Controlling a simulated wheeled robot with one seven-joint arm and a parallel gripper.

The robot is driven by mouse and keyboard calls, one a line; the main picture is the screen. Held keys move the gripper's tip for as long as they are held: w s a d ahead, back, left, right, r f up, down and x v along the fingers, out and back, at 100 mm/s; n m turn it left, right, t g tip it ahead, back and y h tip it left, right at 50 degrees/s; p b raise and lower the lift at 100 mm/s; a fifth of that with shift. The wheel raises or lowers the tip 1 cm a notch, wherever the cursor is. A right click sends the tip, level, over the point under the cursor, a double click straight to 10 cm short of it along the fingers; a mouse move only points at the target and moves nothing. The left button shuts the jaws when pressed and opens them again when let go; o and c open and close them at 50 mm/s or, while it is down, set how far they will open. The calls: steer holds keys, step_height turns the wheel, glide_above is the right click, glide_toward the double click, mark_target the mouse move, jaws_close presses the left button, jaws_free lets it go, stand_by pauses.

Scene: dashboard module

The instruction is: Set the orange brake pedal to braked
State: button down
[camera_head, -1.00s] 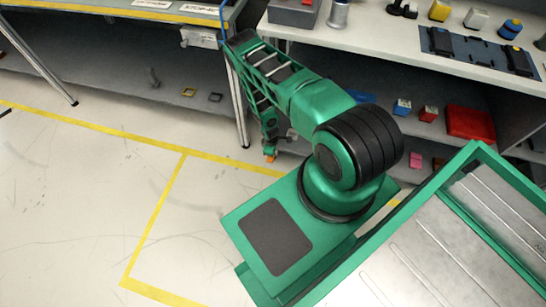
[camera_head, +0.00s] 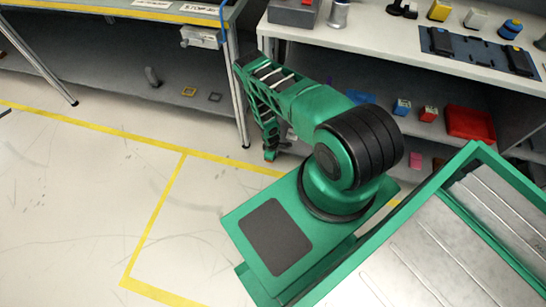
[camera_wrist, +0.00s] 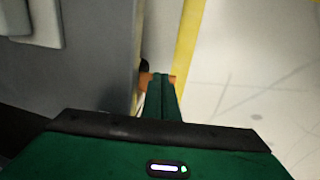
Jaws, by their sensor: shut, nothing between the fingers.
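The orange brake pedal (camera_wrist: 145,79) shows in the wrist view as a small orange patch beside and behind my fingertips. Most of it is hidden by my fingers, so I cannot tell its angle or whether they touch it. A dark part is just above it, beside a grey panel (camera_wrist: 95,60). My gripper (camera_wrist: 160,82) is shut with nothing between its fingers and points at the pedal. In the head view my gripper (camera_head: 270,153) hangs low by the bench leg, near the floor, and no orange of the pedal shows there.
A workbench (camera_head: 130,12) with a yellow edge stands at the upper left. A shelf unit (camera_head: 365,45) with parts on top, a blue box, a red box and a red tray (camera_head: 470,122) is at the right. Yellow lines (camera_head: 155,217) mark the open floor at left.

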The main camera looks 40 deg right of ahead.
steer(key=shift+s+a+f, duration=0.1)
steer(key=shift+a+f, duration=0.05)
steer(key=shift+f, duration=0.2)
steer(key=shift+r, duration=0.2)
stand_by(0.4)
steer(key=shift+r, duration=0.2)
steer(key=shift+f, duration=0.4)
steer(key=shift+r, duration=0.45)
step_height(320, 180, up, 30)
steer(key=s+a+m, duration=0.1)
steer(key=shift+s+a, duration=0.25)
steer(key=shift+a, duration=0.15)
